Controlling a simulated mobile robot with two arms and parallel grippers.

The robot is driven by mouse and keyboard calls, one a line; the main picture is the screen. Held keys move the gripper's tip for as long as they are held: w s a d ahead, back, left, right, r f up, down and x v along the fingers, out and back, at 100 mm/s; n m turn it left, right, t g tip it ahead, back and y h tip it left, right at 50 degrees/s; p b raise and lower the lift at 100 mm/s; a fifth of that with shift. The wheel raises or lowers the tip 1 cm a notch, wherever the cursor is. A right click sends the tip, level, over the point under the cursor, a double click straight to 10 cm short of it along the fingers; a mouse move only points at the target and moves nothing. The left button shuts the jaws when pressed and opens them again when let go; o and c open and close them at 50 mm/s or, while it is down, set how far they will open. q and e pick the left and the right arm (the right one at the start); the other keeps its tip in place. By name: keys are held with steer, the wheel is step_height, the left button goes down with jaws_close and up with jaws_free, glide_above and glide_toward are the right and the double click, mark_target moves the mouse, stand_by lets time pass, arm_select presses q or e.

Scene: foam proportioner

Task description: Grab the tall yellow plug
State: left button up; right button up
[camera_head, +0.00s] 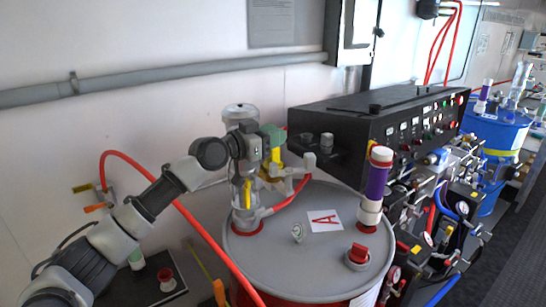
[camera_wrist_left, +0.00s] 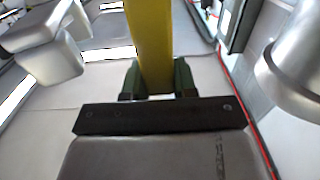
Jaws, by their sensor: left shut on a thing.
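My left gripper (camera_head: 272,142) is above the back left part of the drum top, beside a clear upright cylinder. In the left wrist view its dark green fingers (camera_wrist_left: 159,80) are shut on the tall yellow plug (camera_wrist_left: 150,42), one on each side. The plug shows as a long yellow bar running up out of the picture. In the head view the yellow plug (camera_head: 276,158) is partly hidden by the gripper, and its lower end is hard to make out. My right gripper is not in view.
A grey-topped drum (camera_head: 290,262) with a red cap (camera_head: 358,253) and a purple and white column (camera_head: 376,187) fills the middle. A black control box (camera_head: 370,128) stands behind.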

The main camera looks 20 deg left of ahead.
arm_select(q)
jaws_close()
steer(key=shift+r, duration=0.1)
